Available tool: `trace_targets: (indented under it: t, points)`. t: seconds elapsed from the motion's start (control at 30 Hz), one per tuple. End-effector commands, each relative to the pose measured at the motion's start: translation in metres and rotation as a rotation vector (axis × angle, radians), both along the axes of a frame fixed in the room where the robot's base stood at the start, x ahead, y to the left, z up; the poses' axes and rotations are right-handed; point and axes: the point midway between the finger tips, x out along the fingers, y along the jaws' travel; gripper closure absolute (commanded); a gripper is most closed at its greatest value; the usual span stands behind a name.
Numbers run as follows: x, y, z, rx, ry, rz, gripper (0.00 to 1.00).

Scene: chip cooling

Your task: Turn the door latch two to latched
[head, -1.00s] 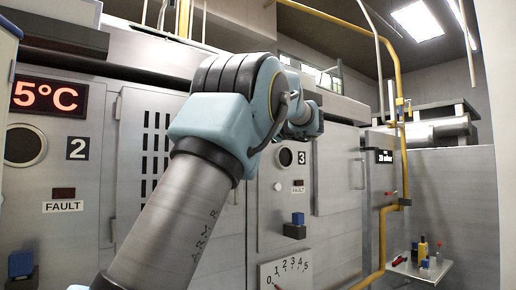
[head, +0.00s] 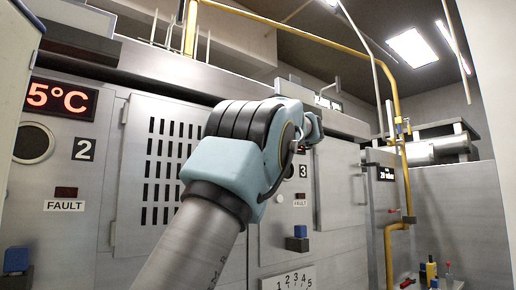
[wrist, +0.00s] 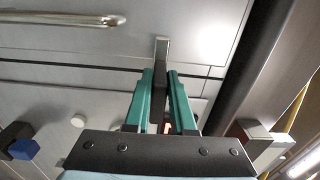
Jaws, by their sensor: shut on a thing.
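In the wrist view, my gripper (wrist: 160,78) has its two green fingers closed around a narrow dark and grey latch piece (wrist: 161,50). The grey end of the latch sticks out beyond the fingertips, across a dark seam between metal panels. In the head view my arm hides the gripper and this latch.
A bar handle (wrist: 60,18) and a blue block (wrist: 24,149) show in the wrist view. A dark bar (wrist: 262,60) runs along the right.

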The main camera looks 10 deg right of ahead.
Motion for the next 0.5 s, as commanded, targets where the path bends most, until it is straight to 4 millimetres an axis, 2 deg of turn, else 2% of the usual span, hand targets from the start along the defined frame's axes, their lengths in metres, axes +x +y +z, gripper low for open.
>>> trace_targets:
  t: [0.3, 0.33, 0.5]
  points:
    - [0.0002, -0.0002, -0.0020, -0.004, 0.003, 0.001, 1.00]
    - [0.0003, -0.0002, -0.0021, -0.004, 0.003, 0.001, 0.76]
    - [0.0002, -0.0002, -0.0016, -0.002, 0.002, 0.000, 0.57]
